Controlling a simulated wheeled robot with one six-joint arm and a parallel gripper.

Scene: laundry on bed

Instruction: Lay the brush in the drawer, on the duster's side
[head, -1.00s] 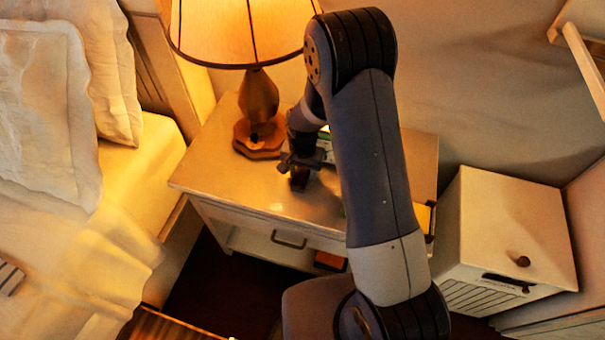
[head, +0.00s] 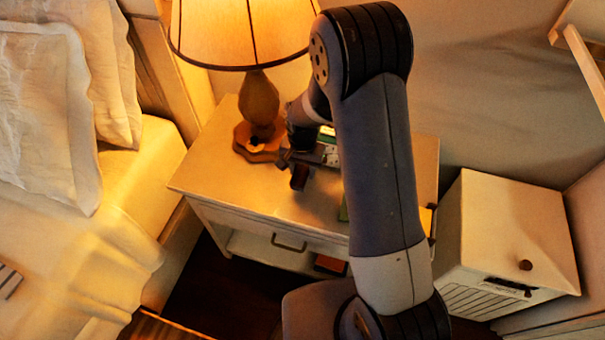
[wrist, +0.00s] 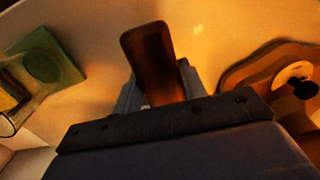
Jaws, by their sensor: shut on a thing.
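My gripper (head: 302,162) is shut on a dark brown brush (head: 299,178), just above the nightstand top, in front of the lamp. In the wrist view the brush's brown, rounded end (wrist: 152,58) sticks out beyond the fingers (wrist: 158,95); the rest of it is hidden by my gripper. The nightstand's drawer front (head: 255,232), with a metal handle (head: 289,242), looks shut. I cannot make out a duster.
A lamp (head: 260,100) stands on the nightstand (head: 220,165), close to my gripper. A green item (wrist: 48,60) lies at the left in the wrist view. An orange thing (head: 330,264) sits below the drawer. A white cabinet (head: 510,230) stands right; the bed (head: 150,175) is left.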

